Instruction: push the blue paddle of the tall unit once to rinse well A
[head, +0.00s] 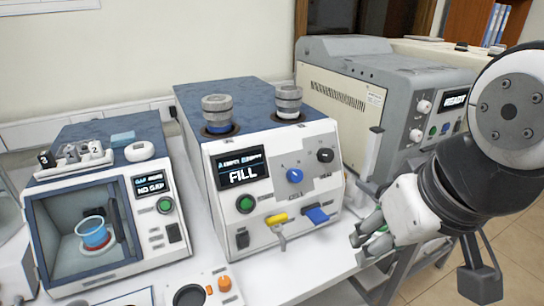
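The tall unit (224,164) stands in the middle of the bench, and its display reads "FILL". Its blue paddle (316,215) sticks out low on the right of the front face, beside a yellow paddle (277,219). Two round wells with grey caps are on top, a left one (217,112) and a right one (289,101); I cannot read which is well A. My gripper (360,248) is to the right of the blue paddle and a little lower in the picture, apart from it. Its fingers look parted, with nothing held between them.
A glass-fronted unit (60,184) with a blue cup (94,233) inside stands left. A large beige machine (345,95) stands behind right. An orange-buttoned panel (224,284) is at the front. A dark-topped upright lever (372,155) stands close behind my gripper.

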